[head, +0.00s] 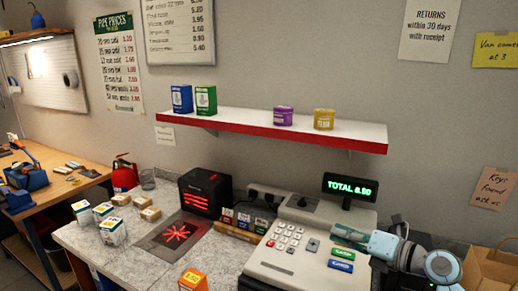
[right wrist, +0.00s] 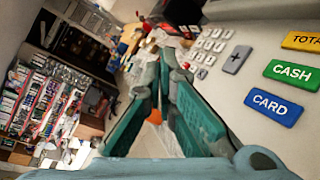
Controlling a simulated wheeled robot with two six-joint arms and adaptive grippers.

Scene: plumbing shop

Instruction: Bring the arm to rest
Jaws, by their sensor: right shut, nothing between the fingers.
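My right arm comes in from the right in the head view. Its gripper (head: 345,236) hangs over the right part of the cash register (head: 285,266), close to the green and blue keys. In the right wrist view the teal fingers (right wrist: 165,75) lean together at their tips and hold nothing. The register's CASH key (right wrist: 291,76) and CARD key (right wrist: 273,107) lie right of the fingers there. Whether the gripper touches the register I cannot tell. My left gripper is not seen in either view.
A display (head: 349,189) reading TOTAL 8.50 stands behind the gripper. A black scanner box (head: 205,192), several small cartons (head: 113,231) and an orange box (head: 193,281) stand on the counter. A red-edged shelf (head: 250,127) hangs above. A cardboard box (head: 490,268) is at the right.

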